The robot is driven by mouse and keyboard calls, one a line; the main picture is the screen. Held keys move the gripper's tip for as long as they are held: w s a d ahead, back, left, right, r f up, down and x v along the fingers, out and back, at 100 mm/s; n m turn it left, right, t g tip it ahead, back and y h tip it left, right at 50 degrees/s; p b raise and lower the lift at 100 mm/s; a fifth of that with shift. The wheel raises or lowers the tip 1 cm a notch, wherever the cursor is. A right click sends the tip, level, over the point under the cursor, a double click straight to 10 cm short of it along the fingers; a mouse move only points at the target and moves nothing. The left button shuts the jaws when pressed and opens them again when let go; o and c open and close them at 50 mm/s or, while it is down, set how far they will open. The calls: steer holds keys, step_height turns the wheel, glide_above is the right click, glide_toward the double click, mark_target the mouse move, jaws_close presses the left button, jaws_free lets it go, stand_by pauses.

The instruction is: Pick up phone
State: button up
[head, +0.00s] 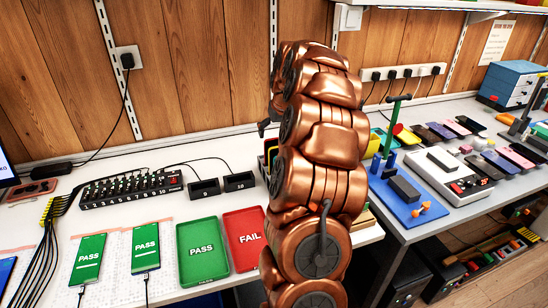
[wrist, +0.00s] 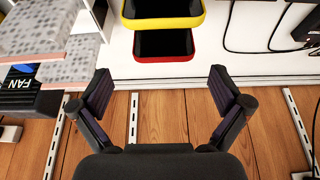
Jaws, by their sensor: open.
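Two phones with green PASS screens lie at the front left of the white table in the head view, a left one (head: 88,260) and a right one (head: 145,248), each with a cable at its lower end. Part of a blue-screened phone (head: 7,271) shows at the left edge. Several coloured phones (head: 440,131) lie in rows on the right table. My gripper (wrist: 160,83) is open and empty in the wrist view, its fingers wide apart. In the head view my arm hides most of it. No phone is recognisable between the fingers.
A green PASS tray (head: 203,275) and a red FAIL tray (head: 247,262) lie right of the phones. A black numbered hub (head: 130,188) stands behind them. Yellow (wrist: 162,22) and red (wrist: 163,57) bins are just beyond my fingers. The wooden wall (wrist: 165,125) is close.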

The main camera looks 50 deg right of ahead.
mark_target(275, 139)
steer(key=x, duration=0.3)
steer(key=p+x, duration=0.1)
steer(key=x, duration=0.1)
steer(key=shift+a, duration=0.25)
steer(key=c, duration=1.7)
